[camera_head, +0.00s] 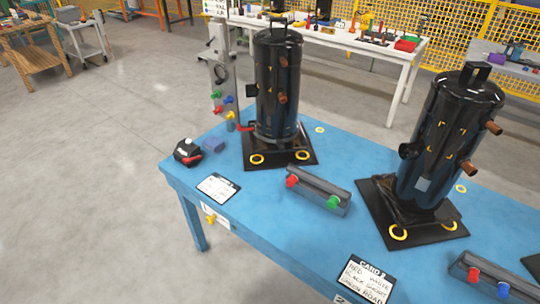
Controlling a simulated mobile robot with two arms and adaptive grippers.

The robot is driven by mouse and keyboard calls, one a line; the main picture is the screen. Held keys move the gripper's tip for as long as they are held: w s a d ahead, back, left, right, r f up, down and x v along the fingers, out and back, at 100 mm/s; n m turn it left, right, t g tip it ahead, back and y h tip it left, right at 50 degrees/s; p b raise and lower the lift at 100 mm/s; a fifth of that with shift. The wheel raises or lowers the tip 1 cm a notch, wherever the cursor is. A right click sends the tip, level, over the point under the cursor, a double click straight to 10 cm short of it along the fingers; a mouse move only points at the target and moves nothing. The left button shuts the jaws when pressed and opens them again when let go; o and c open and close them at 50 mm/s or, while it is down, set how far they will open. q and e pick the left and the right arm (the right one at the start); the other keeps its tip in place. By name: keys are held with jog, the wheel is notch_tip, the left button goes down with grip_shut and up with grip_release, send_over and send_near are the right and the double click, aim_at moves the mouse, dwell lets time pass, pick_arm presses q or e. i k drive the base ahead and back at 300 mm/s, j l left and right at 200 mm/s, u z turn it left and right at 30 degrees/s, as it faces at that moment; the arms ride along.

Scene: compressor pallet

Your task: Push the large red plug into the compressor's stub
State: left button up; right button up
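Two black compressors stand upright on the blue table: a left one (278,80) and a right one (450,140), which looks tilted in the picture. Copper-brown stubs stick out from the right side of the left compressor (283,97) and of the right compressor (467,167). A red plug (292,181) sits at the left end of a grey holder (318,186), with a green plug (333,202) at its other end. Another red plug (473,274) is beside a blue plug (503,290) on a second holder. I cannot tell which red plug is the large one. Neither gripper shows.
The blue table (260,215) is bare between the cards and the front holder. A black-and-red device (187,152) and a small blue block (214,145) lie at the left. A panel with coloured knobs (222,80) stands behind.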

aim_at(291, 181)
jog(key=i+j, duration=0.15)
jog(key=j, duration=0.15)
jog(key=i+j+z, duration=0.15)
jog(key=j, duration=0.2)
jog(key=i+j, duration=0.2)
jog(key=i+j+z, duration=0.1)
jog(key=j, duration=0.35)
jog(key=i+j+z, duration=0.1)
jog(key=j, duration=0.25)
jog(key=i, duration=0.1)
